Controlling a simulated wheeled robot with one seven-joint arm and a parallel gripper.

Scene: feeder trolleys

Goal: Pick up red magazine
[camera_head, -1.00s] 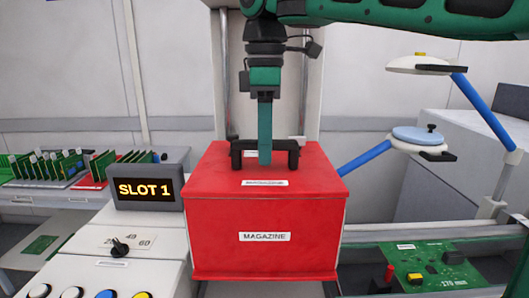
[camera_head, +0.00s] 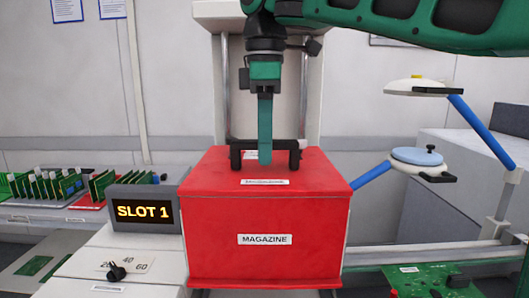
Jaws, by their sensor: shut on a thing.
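The red magazine (camera_head: 263,225) is a large upright red box with a white "MAGAZINE" label, in the middle of the head view. A black handle (camera_head: 237,157) stands on its top. My gripper (camera_head: 265,145) points straight down and is shut on this handle. Its green finger covers the handle's middle, and the far finger is hidden. The magazine hangs level below my gripper; its underside and what lies directly beneath it are mostly out of sight.
A "SLOT 1" display (camera_head: 143,211) stands close on the left, above a white dial panel (camera_head: 120,268). A white column (camera_head: 233,80) rises behind. Racked green boards (camera_head: 65,187) are far left. A blue-armed stand (camera_head: 417,157) and a board (camera_head: 433,281) are right.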

